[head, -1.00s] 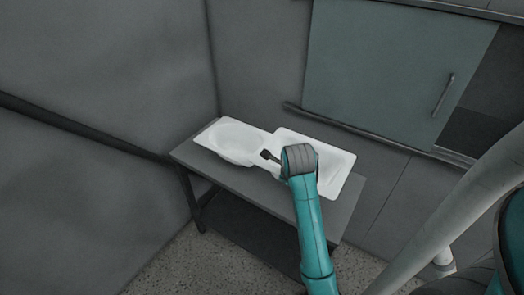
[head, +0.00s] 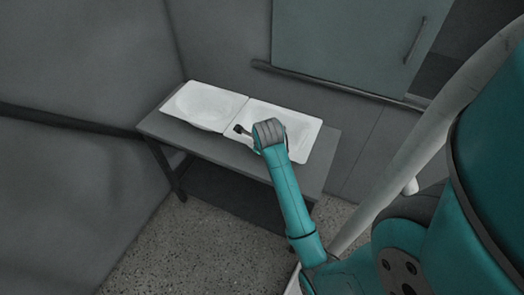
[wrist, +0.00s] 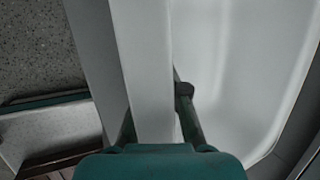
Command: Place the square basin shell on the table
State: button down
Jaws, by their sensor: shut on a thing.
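The square basin shell (head: 304,130) is a white shell with a rounded rectangular hollow on the right half of the dark table (head: 218,152). It looks level and at or very near the tabletop; I cannot tell whether it touches fully. My gripper (wrist: 155,105) is shut on its near rim, one finger on each side of the white edge in the wrist view.
Grey walls stand behind and left of the table. A dark rail (head: 330,85) runs along the back wall beneath a teal panel (head: 350,35). A bare strip of tabletop lies along the front edge. Speckled floor (head: 210,230) is open in front.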

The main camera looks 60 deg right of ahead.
jog(key=shift+f, duration=0.7)
jog(key=c, duration=1.2)
grip_release()
jog(key=shift+f, duration=0.1)
